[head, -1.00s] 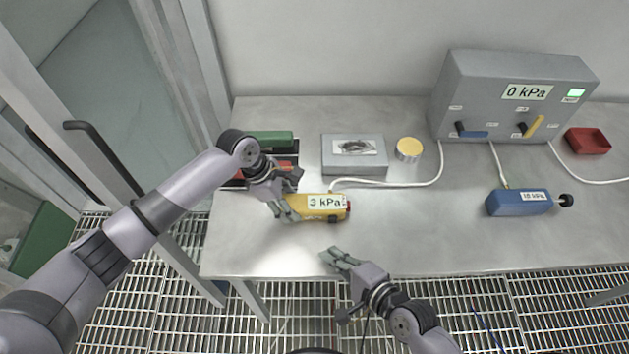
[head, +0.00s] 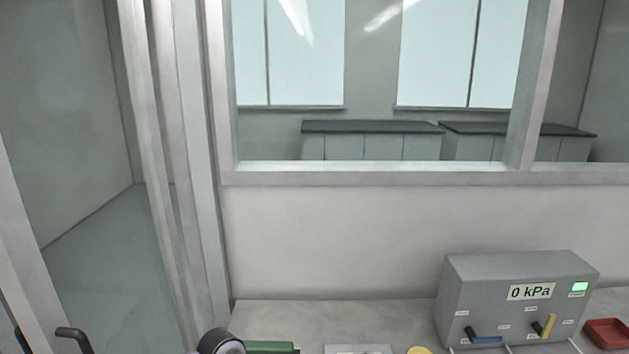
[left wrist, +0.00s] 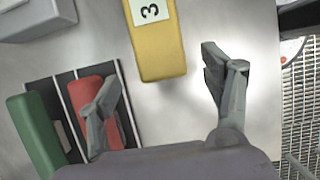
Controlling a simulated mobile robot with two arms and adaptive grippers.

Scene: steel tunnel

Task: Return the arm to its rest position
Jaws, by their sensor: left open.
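My left gripper (left wrist: 160,82) shows in the left wrist view with its two fingers spread wide apart. The end of a yellow device (left wrist: 160,48), with a label showing a 3, lies in the gap between the fingertips, and neither finger appears to grip it. One finger overlaps the red block (left wrist: 88,90) in the picture. In the head view only a rounded joint of my left arm (head: 221,341) shows at the bottom edge; the gripper is outside that picture. My right gripper is not seen now.
A dark slotted rack (left wrist: 65,92) holds the red block and a green block (left wrist: 36,135). A grey box (left wrist: 37,18) lies nearby. The control box (head: 518,300) reading 0 kPa stands at the back right by a red tray (head: 606,333). A window frame (head: 370,175) rises behind.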

